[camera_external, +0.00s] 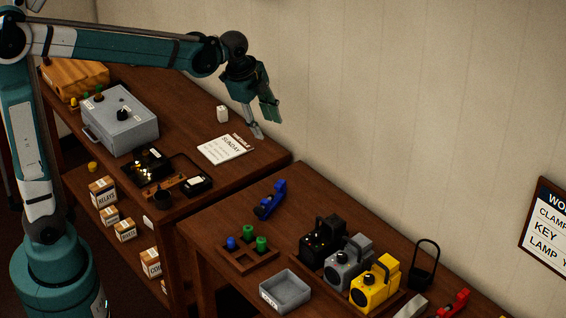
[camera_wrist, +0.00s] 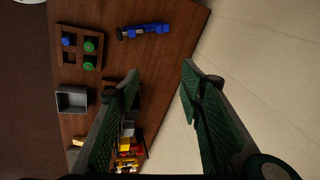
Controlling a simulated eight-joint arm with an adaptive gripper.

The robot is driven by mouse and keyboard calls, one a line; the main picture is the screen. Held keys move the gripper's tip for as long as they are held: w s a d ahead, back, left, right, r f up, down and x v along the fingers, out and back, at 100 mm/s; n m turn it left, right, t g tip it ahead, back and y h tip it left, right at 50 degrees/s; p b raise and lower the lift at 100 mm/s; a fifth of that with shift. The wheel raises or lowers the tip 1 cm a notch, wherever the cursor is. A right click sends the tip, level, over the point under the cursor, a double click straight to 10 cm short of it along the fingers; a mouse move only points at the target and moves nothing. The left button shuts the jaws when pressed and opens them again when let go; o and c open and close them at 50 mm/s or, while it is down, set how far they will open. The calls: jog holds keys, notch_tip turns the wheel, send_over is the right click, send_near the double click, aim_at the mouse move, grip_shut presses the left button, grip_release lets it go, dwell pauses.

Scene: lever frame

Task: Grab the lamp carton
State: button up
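Several small tan cartons with white labels stand on the shelf under the left bench in the external view. One carton (camera_external: 103,191) reads "RELAYS". A small carton (camera_external: 109,216), another carton (camera_external: 125,231) and a lower carton (camera_external: 150,262) stand below it. I cannot tell which is the lamp carton; the lower one's label begins "CO" and the others are too small to read surely. My gripper (camera_external: 267,127) hangs above the back of the benches, far from the cartons. In the wrist view my gripper (camera_wrist: 160,73) is open, with nothing between its fingers.
The left bench holds a grey metal box (camera_external: 120,119), a "SUNDAY" card (camera_external: 226,149) and a black tray (camera_external: 190,172). The right bench holds a blue clamp (camera_external: 270,200), a grey bin (camera_external: 285,291) and black, grey and yellow lamps (camera_external: 375,287). The wall (camera_external: 400,100) is close behind my gripper.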

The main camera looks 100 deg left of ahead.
jog(key=s+a+f+m+g, duration=0.1)
jog(key=a+f, duration=0.1)
jog(key=a, duration=0.6)
jog(key=a+f+m, duration=0.1)
jog(key=a+f, duration=0.1)
jog(key=a, duration=0.5)
jog(key=m+g+h+p, duration=0.2)
jog(key=m, duration=0.2)
send_over(221, 108)
jog(key=f, duration=2)
jog(key=shift+w+d, duration=0.1)
jog(key=shift+w, duration=0.25)
jog(key=shift+s+a+f, duration=0.2)
jog(key=shift+s+a, duration=0.05)
jog(key=shift+s, duration=0.1)
jog(key=shift+f, duration=1.3)
